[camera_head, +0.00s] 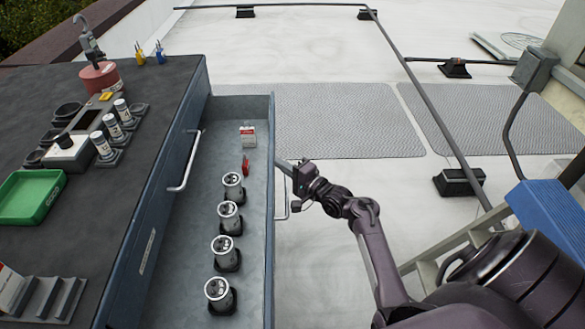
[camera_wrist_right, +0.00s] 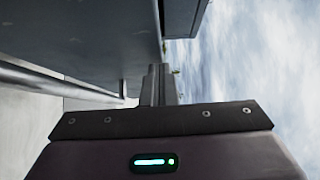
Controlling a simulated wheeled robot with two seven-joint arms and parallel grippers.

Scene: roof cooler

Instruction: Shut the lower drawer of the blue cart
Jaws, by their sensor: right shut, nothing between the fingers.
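The blue cart (camera_head: 172,150) stands at the left in the head view. Its lower drawer (camera_head: 270,240) is pulled out to the right and shows a grey tray inside. The upper drawer above it is flush with the cart and has a bar handle (camera_head: 187,165). The lower drawer's handle (camera_head: 284,205) is on its outer front. My right gripper (camera_head: 282,166) is shut and empty, its fingertips at the outer face of that front, beyond the handle; I cannot tell whether they touch. In the wrist view the shut fingers (camera_wrist_right: 158,85) point toward the drawer front (camera_wrist_right: 90,35). My left gripper is out of view.
Several metal canisters (camera_head: 229,217), a red item (camera_head: 246,165) and a small red-and-white box (camera_head: 248,136) sit in the drawer. The cart top holds a green tray (camera_head: 52,180) and bottles.

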